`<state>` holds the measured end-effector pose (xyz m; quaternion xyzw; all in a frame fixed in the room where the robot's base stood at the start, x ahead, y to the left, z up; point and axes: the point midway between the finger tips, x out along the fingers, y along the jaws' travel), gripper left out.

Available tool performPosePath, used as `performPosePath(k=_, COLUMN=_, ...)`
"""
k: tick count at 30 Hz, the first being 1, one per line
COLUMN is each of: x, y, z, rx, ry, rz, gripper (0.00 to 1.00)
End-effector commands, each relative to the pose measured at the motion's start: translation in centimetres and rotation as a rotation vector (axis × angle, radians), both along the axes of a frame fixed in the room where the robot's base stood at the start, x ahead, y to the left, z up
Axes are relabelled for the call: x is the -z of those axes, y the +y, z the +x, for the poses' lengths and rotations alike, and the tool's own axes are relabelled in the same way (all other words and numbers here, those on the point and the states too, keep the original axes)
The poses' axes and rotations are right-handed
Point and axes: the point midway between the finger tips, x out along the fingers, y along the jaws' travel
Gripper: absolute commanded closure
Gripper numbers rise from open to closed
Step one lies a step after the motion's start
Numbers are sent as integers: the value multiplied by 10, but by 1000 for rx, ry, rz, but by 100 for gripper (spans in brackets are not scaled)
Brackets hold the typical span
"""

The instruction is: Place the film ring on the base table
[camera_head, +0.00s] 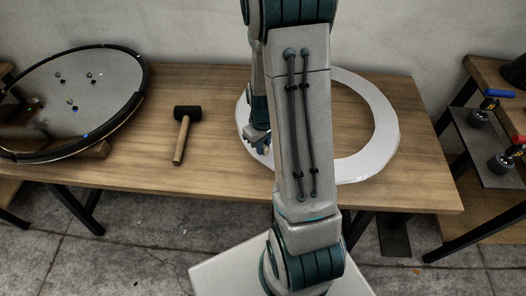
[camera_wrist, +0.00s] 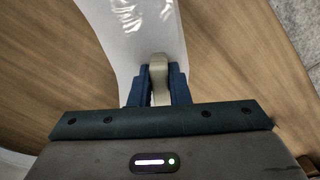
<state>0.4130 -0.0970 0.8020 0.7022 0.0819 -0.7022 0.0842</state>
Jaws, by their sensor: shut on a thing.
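The film ring (camera_head: 385,112) is a wide, flat white ring over the right part of the wooden table (camera_head: 215,85). My gripper (camera_head: 258,140) is at the ring's left side in the head view, and my arm hides part of the ring. In the wrist view, my gripper (camera_wrist: 158,92) is shut on the white band of the film ring (camera_wrist: 135,40), with the band running up and away between the fingers. The ring looks level; I cannot tell whether it touches the wood or is held slightly above it.
A round grey disc (camera_head: 70,90) with a black rim and small fittings rests tilted at the table's left end. A mallet (camera_head: 184,130) lies between it and the ring. A side stand with clamps (camera_head: 480,117) is at the right. Wood around the mallet is clear.

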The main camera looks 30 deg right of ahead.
Motion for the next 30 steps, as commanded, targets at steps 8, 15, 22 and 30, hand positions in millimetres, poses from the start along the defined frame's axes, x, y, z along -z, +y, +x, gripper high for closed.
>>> performPosePath(k=8, x=29, y=-1, z=0, rx=0, ry=2, rz=1, gripper=100)
performPosePath(k=15, x=41, y=-1, z=1, rx=0, ry=-1, rz=0, gripper=100)
performPosePath(k=22, x=42, y=-1, z=1, rx=0, ry=-1, rz=0, gripper=100)
performPosePath(k=30, x=43, y=0, z=1, rx=0, ry=0, rz=0, gripper=62)
